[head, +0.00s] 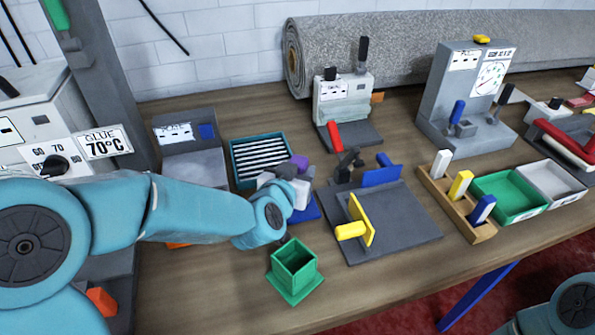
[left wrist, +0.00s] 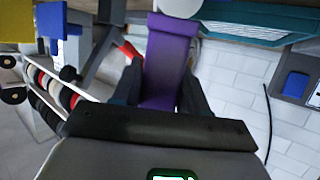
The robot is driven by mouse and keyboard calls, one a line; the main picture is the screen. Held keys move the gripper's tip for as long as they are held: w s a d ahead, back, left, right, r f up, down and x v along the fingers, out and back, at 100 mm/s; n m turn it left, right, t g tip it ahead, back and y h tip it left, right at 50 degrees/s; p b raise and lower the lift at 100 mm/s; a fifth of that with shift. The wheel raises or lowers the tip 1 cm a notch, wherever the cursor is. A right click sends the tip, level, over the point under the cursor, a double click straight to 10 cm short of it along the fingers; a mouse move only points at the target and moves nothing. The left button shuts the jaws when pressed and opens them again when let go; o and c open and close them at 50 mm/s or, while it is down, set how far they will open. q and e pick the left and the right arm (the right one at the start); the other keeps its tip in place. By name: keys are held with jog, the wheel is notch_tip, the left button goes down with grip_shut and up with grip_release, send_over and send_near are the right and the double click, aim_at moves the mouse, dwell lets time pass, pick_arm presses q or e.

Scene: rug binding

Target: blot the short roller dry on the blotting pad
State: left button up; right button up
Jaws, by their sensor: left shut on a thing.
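My left gripper (head: 290,180) is shut on a purple handle (head: 300,161), which I take to be the short roller's. In the left wrist view the purple handle (left wrist: 167,62) stands between the two dark fingers (left wrist: 160,88). A pale rounded end (left wrist: 179,7) shows at the top edge beyond the handle; I cannot tell if it is the roller's. A blue flat piece (head: 308,211), possibly the blotting pad, lies partly hidden under the gripper. I cannot tell whether the roller touches it. My right gripper is out of view.
A teal tray with striped contents (head: 234,165) stands behind the gripper. A green open box (head: 295,283) stands in front. A grey plate fixture with yellow and blue uprights (head: 400,238) is to the right. Bare wood (head: 215,290) lies left of the green box.

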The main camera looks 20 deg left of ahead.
pick_arm(q)
jog(key=shift+r+p, duration=3.3)
jog(key=shift+r, duration=0.3)
jog(key=shift+f, duration=0.1)
